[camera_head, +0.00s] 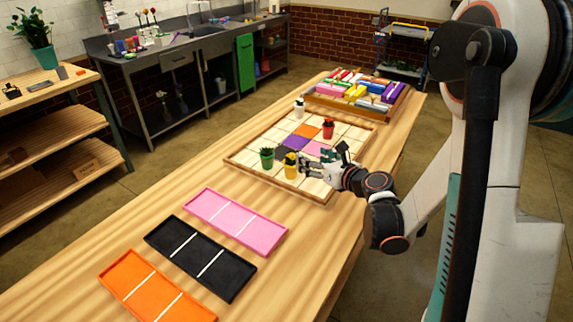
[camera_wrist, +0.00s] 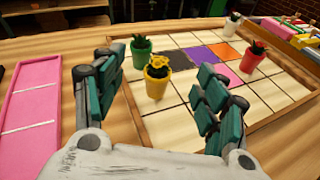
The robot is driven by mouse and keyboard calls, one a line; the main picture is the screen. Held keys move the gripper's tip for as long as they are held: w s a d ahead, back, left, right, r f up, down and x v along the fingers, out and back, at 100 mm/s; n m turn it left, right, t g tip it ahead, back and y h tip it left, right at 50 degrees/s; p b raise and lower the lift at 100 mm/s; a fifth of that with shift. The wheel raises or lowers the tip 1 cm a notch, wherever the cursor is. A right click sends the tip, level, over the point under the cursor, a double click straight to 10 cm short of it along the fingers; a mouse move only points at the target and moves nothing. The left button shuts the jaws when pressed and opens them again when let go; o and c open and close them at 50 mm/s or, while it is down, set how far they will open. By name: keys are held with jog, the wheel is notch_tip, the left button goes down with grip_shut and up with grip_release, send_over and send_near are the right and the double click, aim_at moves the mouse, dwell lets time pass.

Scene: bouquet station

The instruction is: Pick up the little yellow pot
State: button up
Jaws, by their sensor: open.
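The little yellow pot (camera_head: 291,168) holds a small yellow plant and stands upright on the front part of a tiled wooden board (camera_head: 236,157). In the wrist view the yellow pot (camera_wrist: 156,84) lies ahead of my gripper, between the lines of the two fingers and nearer the left one. My gripper (camera_wrist: 160,97) is open with nothing between its fingers. In the head view my gripper (camera_head: 330,165) is just right of the yellow pot. A green pot (camera_head: 267,159) stands close to the left of it.
A red pot (camera_head: 328,129) and a white pot (camera_head: 299,109) stand farther back on the board. Pink (camera_head: 236,222), black (camera_head: 200,257) and orange (camera_head: 155,287) trays lie in front. A crate (camera_head: 309,101) of colourful packets is at the far end.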

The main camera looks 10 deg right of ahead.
jog(key=n+g, duration=0.1)
jog(key=n, duration=0.1)
send_near(294, 161)
jog(key=x, duration=0.1)
jog(key=b+x, duration=0.1)
jog(key=x, duration=0.1)
jog(key=f+x, duration=0.1)
jog(key=x, duration=0.1)
jog(key=shift+s+a+b, duration=0.15)
jog(key=shift+a+b, duration=0.2)
jog(key=shift+a, duration=0.05)
jog(key=shift+d+r+b+x, duration=0.15)
jog(key=shift+b+x, duration=0.35)
jog(key=shift+x, duration=1.05)
jog(key=shift+d+r+b+x, duration=0.1)
jog(key=shift+b+x, duration=0.4)
jog(key=shift+x, duration=1.1)
jog(key=c, duration=1.5)
jog(key=shift+r, duration=0.2)
